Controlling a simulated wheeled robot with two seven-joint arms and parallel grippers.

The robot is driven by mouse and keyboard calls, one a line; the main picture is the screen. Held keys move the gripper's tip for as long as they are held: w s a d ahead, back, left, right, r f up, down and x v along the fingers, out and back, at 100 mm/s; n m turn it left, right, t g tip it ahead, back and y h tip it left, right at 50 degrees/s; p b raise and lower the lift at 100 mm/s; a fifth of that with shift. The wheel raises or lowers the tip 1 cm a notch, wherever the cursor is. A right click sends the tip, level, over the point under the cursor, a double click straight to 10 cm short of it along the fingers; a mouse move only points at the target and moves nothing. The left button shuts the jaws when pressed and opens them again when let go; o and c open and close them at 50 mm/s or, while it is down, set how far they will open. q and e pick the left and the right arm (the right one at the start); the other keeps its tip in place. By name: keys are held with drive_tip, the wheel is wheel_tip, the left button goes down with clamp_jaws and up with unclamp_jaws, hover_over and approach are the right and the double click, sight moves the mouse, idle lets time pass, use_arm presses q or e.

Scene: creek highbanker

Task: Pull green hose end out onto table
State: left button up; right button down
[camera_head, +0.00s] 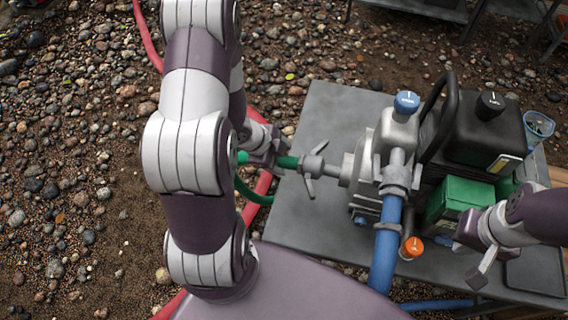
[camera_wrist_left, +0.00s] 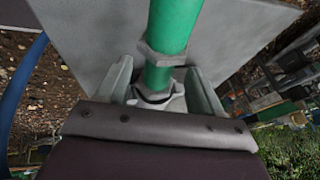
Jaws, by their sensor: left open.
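The green hose (camera_head: 288,162) runs to a grey coupling with lever arms (camera_head: 313,167), in line with the inlet on the left side of the grey pump (camera_head: 367,183). My left gripper (camera_head: 268,150) is at the hose, just left of the coupling. In the left wrist view the hose (camera_wrist_left: 175,25) passes between my open left gripper's fingers (camera_wrist_left: 160,82), with a grey collar (camera_wrist_left: 162,54) around it. Whether either finger touches the hose is unclear. The hose's lower loop (camera_head: 250,191) hangs left of the grey table (camera_head: 318,113). My right gripper (camera_head: 480,262) is over the table's right side; its jaw opening is unclear.
A blue hose (camera_head: 386,245) rises to the pump front. A black tank (camera_head: 490,130), a green box (camera_head: 462,194), an orange knob (camera_head: 412,246) and a blue cup (camera_head: 538,126) crowd the right side. A red hose (camera_head: 149,38) crosses the gravel. The table's back left is bare.

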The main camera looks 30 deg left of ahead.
use_arm(q)
drive_tip(key=shift+x, duration=1.2)
drive_tip(key=shift+f, duration=0.25)
drive_tip(key=shift+c, duration=0.3)
drive_tip(key=c, duration=1.1)
drive_tip(key=shift+a+r, duration=0.15)
drive_tip(key=shift+a, duration=0.15)
drive_tip(key=shift+c, duration=0.2)
drive_tip(key=shift+s+a+p, duration=0.15)
drive_tip(key=shift+a+p, duration=0.15)
drive_tip(key=shift+a, duration=0.25)
drive_tip(key=shift+s+a+p, duration=0.2)
drive_tip(key=shift+a+p, duration=0.05)
drive_tip(key=shift+a, duration=0.35)
clamp_jaws()
drive_tip(key=shift+a, duration=0.15)
